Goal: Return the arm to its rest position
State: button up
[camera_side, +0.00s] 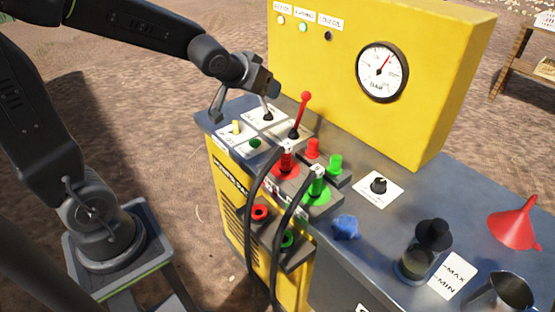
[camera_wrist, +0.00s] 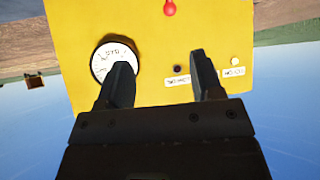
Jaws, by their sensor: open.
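My gripper (camera_side: 241,108) is over the left end of the grey console top in the side view, close to the white plates with switches. In the wrist view its two black fingers (camera_wrist: 161,64) stand wide apart with nothing between them. Beyond them is the yellow panel, seen upside down. My arm reaches in from the upper left of the side view. Whether a fingertip touches a switch is hard to tell.
The yellow panel (camera_side: 345,112) with a gauge (camera_side: 382,72) stands behind the console. Near my gripper are a red lever (camera_side: 301,112), a green button (camera_side: 255,143) and hose couplings with black hoses (camera_side: 251,205). A red funnel (camera_side: 514,225) stands at the right.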

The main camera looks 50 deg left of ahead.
jog(key=s+d+r+m+g+h, duration=0.1)
jog(key=s+d, duration=0.3)
jog(key=s, duration=0.6)
jog(key=s+d+m+g+h, duration=0.1)
jog(key=s+d, duration=0.4)
jog(key=s, duration=0.5)
jog(key=shift+s+r+m+g, duration=0.15)
jog(key=shift+r+m+g, duration=0.3)
jog(key=shift+g, duration=0.65)
jog(key=shift+f, duration=0.1)
